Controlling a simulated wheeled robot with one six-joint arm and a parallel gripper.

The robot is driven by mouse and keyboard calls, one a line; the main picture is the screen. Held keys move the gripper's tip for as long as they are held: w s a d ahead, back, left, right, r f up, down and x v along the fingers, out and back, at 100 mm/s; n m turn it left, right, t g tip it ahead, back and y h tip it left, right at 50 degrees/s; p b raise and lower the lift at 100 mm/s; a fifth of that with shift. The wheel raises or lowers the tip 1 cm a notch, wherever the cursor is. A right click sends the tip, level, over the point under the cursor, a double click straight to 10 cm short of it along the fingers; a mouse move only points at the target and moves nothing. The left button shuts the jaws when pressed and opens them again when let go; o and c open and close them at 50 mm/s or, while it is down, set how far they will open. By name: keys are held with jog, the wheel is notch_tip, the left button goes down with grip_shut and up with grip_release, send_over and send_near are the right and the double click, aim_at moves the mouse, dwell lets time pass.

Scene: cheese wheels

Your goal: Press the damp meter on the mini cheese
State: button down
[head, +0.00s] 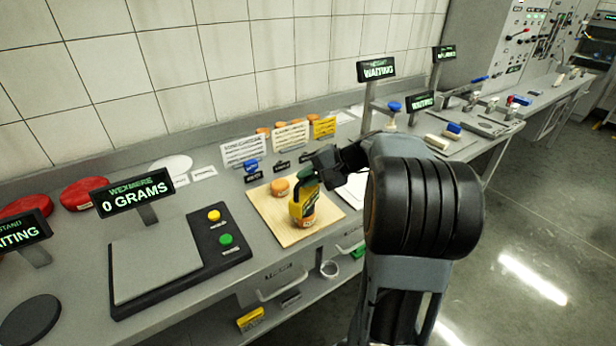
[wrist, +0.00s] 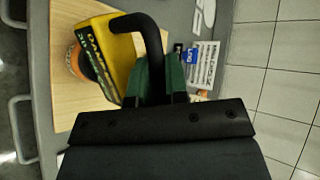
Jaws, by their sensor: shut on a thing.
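The damp meter (head: 301,207) is a yellow block with dark green parts and a black curved lead or handle. My gripper (head: 320,175) is shut on it and holds it over the wooden board (head: 270,217). In the wrist view, the meter's yellow face (wrist: 103,50) with dark lettering shows left of my gripper (wrist: 162,85). A small orange round (head: 280,187) stands on the board left of the meter. Orange also shows at the meter's lower end, and in the wrist view as a rounded orange thing (wrist: 78,66) beside it. I cannot tell whether the meter touches it.
A scale (head: 155,262) reading 0 GRAMS, with yellow and green buttons, stands left of the board. Red rounds (head: 85,193) lie farther left. Label cards (head: 243,150) and a blue-topped stamp (head: 251,167) stand behind the board.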

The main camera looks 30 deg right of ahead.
jog(key=shift+r+p, duration=2.9)
jog(key=shift+r, duration=1.05)
jog(key=shift+d, duration=0.15)
